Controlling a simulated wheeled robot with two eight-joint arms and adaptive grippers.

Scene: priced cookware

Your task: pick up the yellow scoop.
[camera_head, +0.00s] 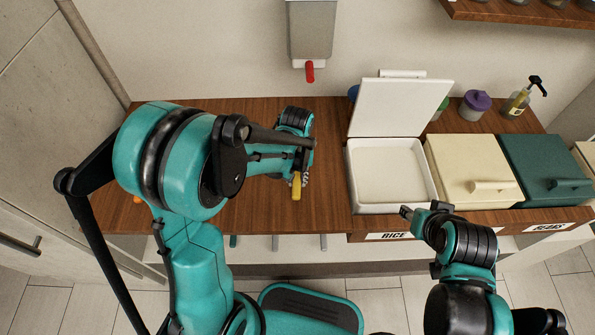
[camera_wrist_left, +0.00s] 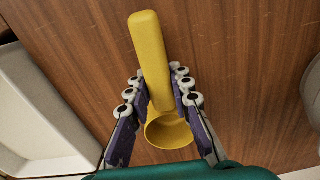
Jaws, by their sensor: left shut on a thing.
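The yellow scoop (camera_head: 296,188) shows in the head view over the wooden counter, partly hidden by my left gripper (camera_head: 301,178). In the left wrist view the scoop (camera_wrist_left: 151,55) has a long handle pointing up in the picture and a round cup at its lower end. My left gripper's fingers (camera_wrist_left: 156,88) are on both sides of the handle, just above the cup, and are shut on it. I cannot tell whether the scoop touches the counter. My right gripper (camera_head: 408,211) is in front of the open rice bin, with its fingertips too small to judge.
The white rice bin (camera_head: 436,204) stands open with its lid (camera_head: 400,108) raised. A cream bin (camera_head: 465,160) and a green bin (camera_head: 550,163), both shut, stand to its right. A dispenser (camera_head: 312,30) with a red spout hangs above. The wooden counter (camera_head: 255,215) has free room.

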